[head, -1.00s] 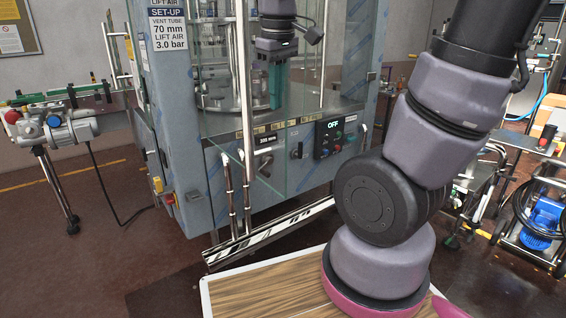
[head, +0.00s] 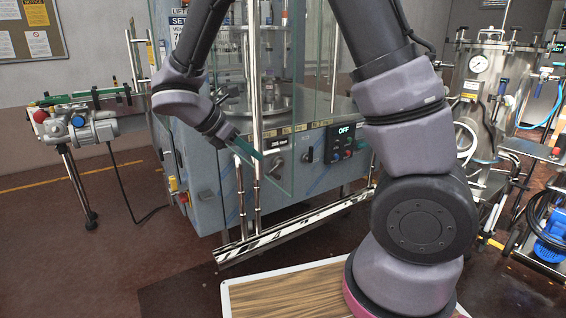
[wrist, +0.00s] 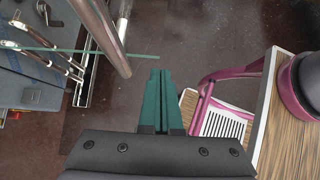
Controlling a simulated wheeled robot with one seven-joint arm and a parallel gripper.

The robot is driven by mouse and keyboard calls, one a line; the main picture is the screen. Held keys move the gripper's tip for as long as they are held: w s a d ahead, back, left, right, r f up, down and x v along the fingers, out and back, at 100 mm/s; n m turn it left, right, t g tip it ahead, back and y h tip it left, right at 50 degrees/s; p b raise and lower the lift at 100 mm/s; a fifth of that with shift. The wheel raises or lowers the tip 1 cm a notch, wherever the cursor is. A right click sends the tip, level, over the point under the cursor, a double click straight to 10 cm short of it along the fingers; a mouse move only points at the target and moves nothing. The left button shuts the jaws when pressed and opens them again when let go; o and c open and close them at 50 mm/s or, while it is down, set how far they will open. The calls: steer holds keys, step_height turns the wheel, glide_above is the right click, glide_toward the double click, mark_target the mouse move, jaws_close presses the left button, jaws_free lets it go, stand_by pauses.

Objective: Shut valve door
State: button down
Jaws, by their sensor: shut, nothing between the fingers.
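The valve door appears to be a clear glass panel (head: 281,174) on the front of the grey filling machine (head: 205,180). It stands swung out at an angle, its lower corner in front of the control panel. A vertical chrome bar (head: 254,70) runs beside it. My gripper (head: 260,156) is outside the machine, close to the bar and the panel's lower part; I cannot tell whether it touches. In the wrist view its green fingers (wrist: 158,98) are together and empty. The chrome bar (wrist: 107,38) is left of them, and the panel's greenish edge (wrist: 80,52) ends just beyond the fingertips.
A control box reading OFF (head: 345,140) is on the machine's front. A conveyor (head: 85,120) stands left, a steel tank (head: 490,90) right. A wood-topped surface (head: 280,300) is in front of me. A pink frame (wrist: 210,90) is right of my gripper.

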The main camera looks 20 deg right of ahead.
mark_target(291, 168)
steer(key=x, duration=0.3)
steer(key=d+r+x, duration=0.1)
steer(key=x, duration=0.4)
steer(key=shift+w+d, duration=0.25)
steer(key=shift+d, duration=0.2)
steer(key=shift+w+d, duration=0.2)
steer(key=shift+d, duration=0.3)
